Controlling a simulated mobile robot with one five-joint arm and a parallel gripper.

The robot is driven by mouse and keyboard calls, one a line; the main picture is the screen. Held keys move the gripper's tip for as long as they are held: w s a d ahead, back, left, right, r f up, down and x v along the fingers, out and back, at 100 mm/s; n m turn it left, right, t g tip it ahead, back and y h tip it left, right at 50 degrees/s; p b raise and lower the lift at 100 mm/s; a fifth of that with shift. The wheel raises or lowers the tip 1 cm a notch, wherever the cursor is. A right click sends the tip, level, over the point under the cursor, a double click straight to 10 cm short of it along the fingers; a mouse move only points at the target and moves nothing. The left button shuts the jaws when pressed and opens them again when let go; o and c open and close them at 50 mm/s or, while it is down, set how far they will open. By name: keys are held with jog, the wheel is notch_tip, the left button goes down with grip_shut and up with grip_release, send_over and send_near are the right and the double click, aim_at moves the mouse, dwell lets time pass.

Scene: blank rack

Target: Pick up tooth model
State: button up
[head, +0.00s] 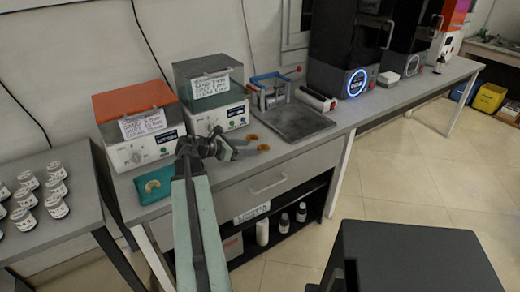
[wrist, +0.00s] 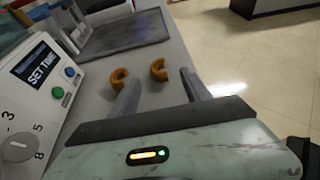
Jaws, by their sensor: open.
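Two orange-brown, arch-shaped tooth models lie on the grey bench. In the head view one (head: 252,137) is just behind the other (head: 263,148), both right of my gripper (head: 234,149). In the wrist view the left model (wrist: 119,77) lies near my left finger, and the right model (wrist: 158,70) shows between the fingers, ahead of the tips. My gripper (wrist: 161,76) is open with nothing between its jaws. A paler arch-shaped model (head: 153,187) lies in a teal tray (head: 142,183) at the bench's left end.
Two white machines, one with an orange lid (head: 130,105) and one with a grey-green lid (head: 208,80), stand behind my gripper. A dark metal tray (head: 300,122) lies to the right. Several small jars (head: 56,187) stand on the left table. The bench's front edge is close.

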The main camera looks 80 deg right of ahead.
aim_at(257, 148)
jog(key=x, duration=0.1)
jog(key=b+x, duration=0.1)
jog(key=x, duration=0.1)
jog(key=b+x, duration=0.1)
jog(key=shift+d+f, duration=0.35)
jog(key=shift+f, duration=0.05)
jog(key=shift+r, duration=0.1)
grip_shut()
